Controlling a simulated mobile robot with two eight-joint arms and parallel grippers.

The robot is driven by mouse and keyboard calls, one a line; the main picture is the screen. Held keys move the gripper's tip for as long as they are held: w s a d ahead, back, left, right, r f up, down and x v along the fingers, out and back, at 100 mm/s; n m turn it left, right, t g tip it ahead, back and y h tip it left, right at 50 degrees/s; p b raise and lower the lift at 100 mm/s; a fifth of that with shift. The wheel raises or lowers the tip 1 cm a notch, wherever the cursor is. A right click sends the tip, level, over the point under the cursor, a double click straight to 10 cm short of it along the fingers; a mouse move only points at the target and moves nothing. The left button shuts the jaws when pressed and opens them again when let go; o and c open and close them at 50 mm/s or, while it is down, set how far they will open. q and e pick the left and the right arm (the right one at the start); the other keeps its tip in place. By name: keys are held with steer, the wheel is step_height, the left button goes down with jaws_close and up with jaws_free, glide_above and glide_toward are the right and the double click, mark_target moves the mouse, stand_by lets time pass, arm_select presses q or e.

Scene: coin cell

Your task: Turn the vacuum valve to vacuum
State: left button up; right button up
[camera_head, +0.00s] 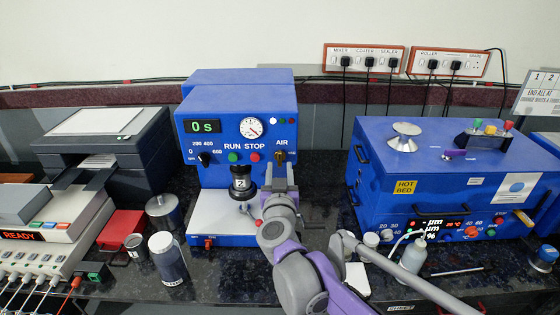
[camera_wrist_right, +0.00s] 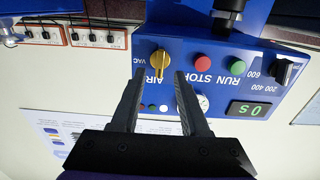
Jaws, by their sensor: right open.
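The vacuum valve (camera_head: 280,156) is a small brass-yellow handle on the front of the blue machine, under the AIR label. In the right wrist view, which is upside down, the valve handle (camera_wrist_right: 160,64) appears to point toward AIR, with VAC printed off to one side. My right gripper (camera_head: 280,172) is in front of the valve, partly hidden by its own wrist. In the right wrist view the open right gripper (camera_wrist_right: 158,76) has one fingertip on each side of the handle, with gaps; contact cannot be told. My left gripper is not in view.
Green RUN (camera_head: 233,157) and red STOP (camera_head: 255,157) buttons and a gauge (camera_head: 250,128) are close to the valve. The blue hot-bed machine (camera_head: 400,165) stands to the right, with a gap between machines.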

mark_target(280, 159)
steer(key=shift+w, duration=1.7)
jaws_close()
